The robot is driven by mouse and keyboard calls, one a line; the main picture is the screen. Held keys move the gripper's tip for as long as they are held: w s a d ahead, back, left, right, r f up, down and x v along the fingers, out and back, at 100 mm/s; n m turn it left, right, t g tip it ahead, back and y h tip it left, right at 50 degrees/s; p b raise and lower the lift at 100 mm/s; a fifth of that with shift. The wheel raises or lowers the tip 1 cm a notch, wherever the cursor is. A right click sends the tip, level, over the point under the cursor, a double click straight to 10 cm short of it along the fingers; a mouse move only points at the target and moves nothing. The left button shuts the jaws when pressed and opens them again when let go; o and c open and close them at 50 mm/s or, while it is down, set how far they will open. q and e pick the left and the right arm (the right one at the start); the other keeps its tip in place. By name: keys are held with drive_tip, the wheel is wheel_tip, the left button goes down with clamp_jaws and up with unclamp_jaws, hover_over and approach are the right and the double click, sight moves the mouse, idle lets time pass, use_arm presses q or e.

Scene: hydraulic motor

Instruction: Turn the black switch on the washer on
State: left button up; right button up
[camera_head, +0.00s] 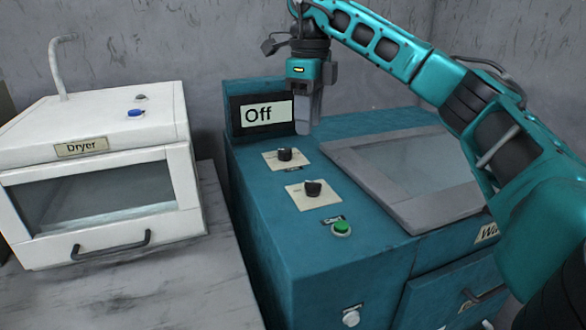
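The washer (270,225) is a teal box to the right of centre with a grey-framed glass lid. Its display (263,115) reads "Off". Two black switches sit on pale plates on its top: a rear one (285,154) and a front one (313,188). My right gripper (308,120) points down above the back of the washer, beside the display's right edge and behind the rear switch. It appears apart from both switches. Its fingers look close together, but I cannot tell whether they are shut. My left gripper is not in view.
A green button (341,229) sits in front of the switches, and a white knob (351,317) is on the washer's front. A white dryer (100,180) stands on a grey counter (150,285) at left. My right arm spans above the lid.

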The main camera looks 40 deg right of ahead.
drive_tip(key=b, duration=0.4)
hover_over(308, 181)
wheel_tip(308, 181, down, 6)
drive_tip(key=shift+s+f, duration=0.1)
wheel_tip(308, 181, down, 5)
drive_tip(key=shift+f, duration=0.75)
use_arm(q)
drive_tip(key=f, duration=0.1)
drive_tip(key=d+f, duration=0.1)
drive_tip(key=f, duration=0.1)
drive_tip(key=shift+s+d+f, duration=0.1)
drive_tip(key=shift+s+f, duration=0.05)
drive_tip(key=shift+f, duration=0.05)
use_arm(e)
drive_tip(key=shift+c, duration=0.2)
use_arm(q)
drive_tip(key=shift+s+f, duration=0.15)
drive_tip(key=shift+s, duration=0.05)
use_arm(e)
clamp_jaws()
